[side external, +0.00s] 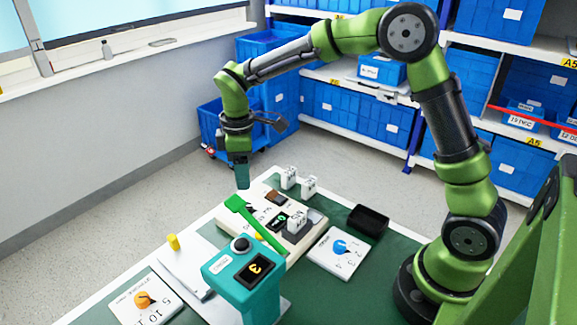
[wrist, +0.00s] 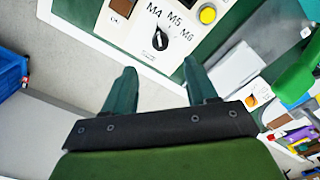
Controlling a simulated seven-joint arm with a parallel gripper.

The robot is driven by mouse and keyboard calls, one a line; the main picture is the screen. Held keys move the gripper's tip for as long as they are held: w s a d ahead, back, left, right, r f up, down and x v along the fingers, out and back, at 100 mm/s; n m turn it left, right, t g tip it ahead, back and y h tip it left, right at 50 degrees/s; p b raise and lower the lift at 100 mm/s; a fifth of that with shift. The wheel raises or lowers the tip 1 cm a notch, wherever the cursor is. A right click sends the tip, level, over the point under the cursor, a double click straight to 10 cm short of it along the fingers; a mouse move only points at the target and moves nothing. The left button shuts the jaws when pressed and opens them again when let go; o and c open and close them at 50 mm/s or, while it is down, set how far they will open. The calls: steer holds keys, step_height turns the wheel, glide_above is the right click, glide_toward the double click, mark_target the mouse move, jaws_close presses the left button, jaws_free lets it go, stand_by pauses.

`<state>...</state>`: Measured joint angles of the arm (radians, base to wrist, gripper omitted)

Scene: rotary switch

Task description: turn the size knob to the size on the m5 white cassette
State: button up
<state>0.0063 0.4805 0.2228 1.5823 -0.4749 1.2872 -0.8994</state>
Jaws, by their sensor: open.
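The size knob (wrist: 160,38) is a small black dial on the white panel (wrist: 130,43), with M4, M5 and M6 printed around it; I cannot tell surely which label it points to. My gripper (wrist: 160,83) is open and empty, its two teal fingers apart from the knob. In the side view my gripper (side external: 242,186) hangs above the panel's far left corner, and the green bar there partly hides the knob area. White cassettes stand behind the panel (side external: 288,178) and on it (side external: 298,222); their labels are too small to read.
A green bar (side external: 256,225) lies across the panel. White plates carry a blue knob (side external: 340,247) and an orange knob (side external: 143,299). A black tray (side external: 368,220) sits to the right.

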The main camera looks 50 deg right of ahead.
mark_target(249, 208)
step_height(249, 208, down, 10)
steer(key=shift+r, duration=0.2)
steer(key=shift+c, duration=0.3)
steer(key=c, duration=1)
